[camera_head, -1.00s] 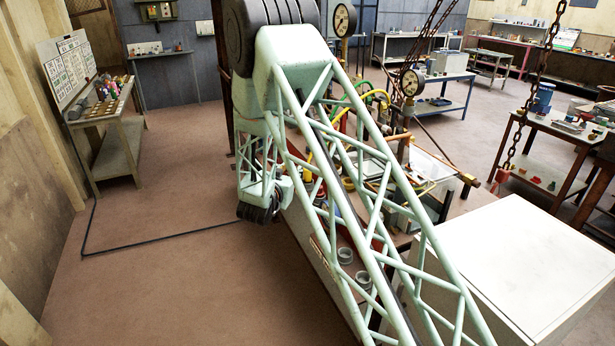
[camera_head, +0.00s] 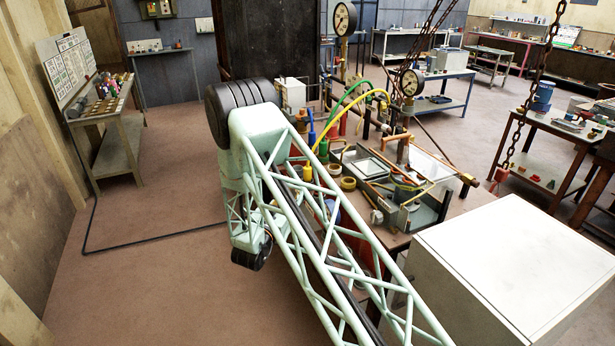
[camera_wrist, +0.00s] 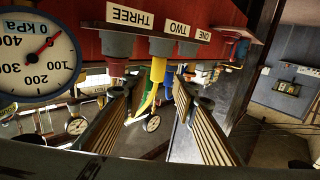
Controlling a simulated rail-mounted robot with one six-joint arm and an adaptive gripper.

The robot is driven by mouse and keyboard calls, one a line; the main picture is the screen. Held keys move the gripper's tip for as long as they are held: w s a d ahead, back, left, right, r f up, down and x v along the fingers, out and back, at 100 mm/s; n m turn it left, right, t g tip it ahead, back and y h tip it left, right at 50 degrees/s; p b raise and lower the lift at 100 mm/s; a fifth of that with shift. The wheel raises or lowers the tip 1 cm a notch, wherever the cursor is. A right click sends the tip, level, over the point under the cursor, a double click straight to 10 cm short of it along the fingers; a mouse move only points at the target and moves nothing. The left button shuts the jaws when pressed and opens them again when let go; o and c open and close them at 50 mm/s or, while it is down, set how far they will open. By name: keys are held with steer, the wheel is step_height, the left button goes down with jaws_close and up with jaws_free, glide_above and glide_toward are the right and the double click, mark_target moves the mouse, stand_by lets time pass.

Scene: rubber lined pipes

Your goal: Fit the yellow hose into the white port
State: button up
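The yellow hose (camera_head: 375,94) arcs over the bench in the head view, and its lower end is near the coloured fittings. In the wrist view a yellow hose end (camera_wrist: 158,70) meets a pale grey-white port (camera_wrist: 162,47) below the TWO label on a red panel (camera_wrist: 240,50). I cannot tell how deep it sits. My gripper (camera_wrist: 158,120) has its two ribbed fingers wide apart, one each side of the yellow hose, with nothing visibly clamped. In the head view my arm hides the gripper.
A pressure gauge (camera_wrist: 38,55) is close at the left of the wrist view. Dark red and blue fittings flank the yellow one. An open tray (camera_head: 375,165) and a large white box (camera_head: 520,265) are to the right of my arm.

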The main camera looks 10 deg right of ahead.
stand_by(0.3)
steer(key=x, duration=0.8)
steer(key=shift+w, duration=0.3)
steer(key=shift+d, duration=0.15)
steer(key=shift+b+x, duration=0.55)
steer(key=shift+x, duration=2.05)
steer(key=shift+s+d, duration=0.1)
steer(key=shift+c, duration=0.4)
steer(key=c, duration=0.7)
steer(key=shift+o, duration=0.2)
steer(key=shift+r, duration=0.15)
steer(key=shift+r+p, duration=0.55)
steer(key=shift+r, duration=4.25)
